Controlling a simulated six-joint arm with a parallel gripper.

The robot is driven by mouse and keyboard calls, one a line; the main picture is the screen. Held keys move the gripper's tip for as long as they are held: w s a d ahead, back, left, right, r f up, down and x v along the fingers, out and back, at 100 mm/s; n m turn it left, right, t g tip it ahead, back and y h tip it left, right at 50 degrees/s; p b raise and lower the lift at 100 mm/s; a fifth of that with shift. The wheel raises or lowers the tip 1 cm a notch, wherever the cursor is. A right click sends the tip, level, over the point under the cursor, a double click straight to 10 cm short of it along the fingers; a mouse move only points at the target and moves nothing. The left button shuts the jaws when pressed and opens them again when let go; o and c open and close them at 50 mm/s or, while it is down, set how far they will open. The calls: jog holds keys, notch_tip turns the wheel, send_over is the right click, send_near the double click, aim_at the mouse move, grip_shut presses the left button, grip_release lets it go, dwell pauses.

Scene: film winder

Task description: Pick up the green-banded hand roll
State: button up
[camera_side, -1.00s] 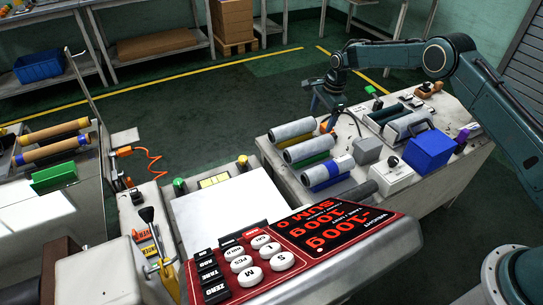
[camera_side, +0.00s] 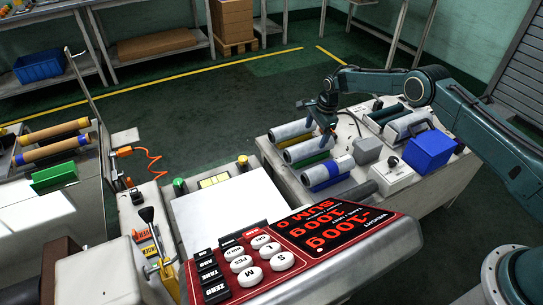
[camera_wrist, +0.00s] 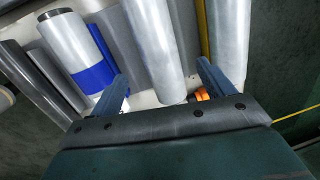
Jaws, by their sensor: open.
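The green-banded hand roll (camera_side: 306,151) is the middle of three grey rolls lying side by side on the bench in the side view. Green shows along its lower side. My gripper (camera_side: 326,134) is open above the right end of this roll, jaws pointing down. In the wrist view a plain grey roll (camera_wrist: 153,45), apparently the same one, runs between the spread fingers of my gripper (camera_wrist: 162,72). No green shows there, and I cannot tell whether the fingers touch it.
A blue-banded roll (camera_side: 328,172) lies nearer the camera, and another grey roll (camera_side: 291,130) with yellow below it lies farther back. A grey block (camera_side: 367,150), a white switch box (camera_side: 393,177) and a blue box (camera_side: 430,150) stand to the right. The scale (camera_side: 235,215) is at front left.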

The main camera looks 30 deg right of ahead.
aim_at(311, 143)
jog(key=shift+w+a+f, duration=0.1)
jog(key=shift+f, duration=0.6)
jog(key=shift+f, duration=0.1)
jog(key=shift+w+a+f, duration=0.15)
jog(key=shift+a+f, duration=0.05)
jog(key=shift+f, duration=1.05)
jog(key=shift+w+a+f, duration=0.15)
jog(key=shift+f, duration=1.05)
jog(key=c, duration=1.3)
jog(key=shift+r, duration=0.15)
notch_tip(311, 143, up, 20)
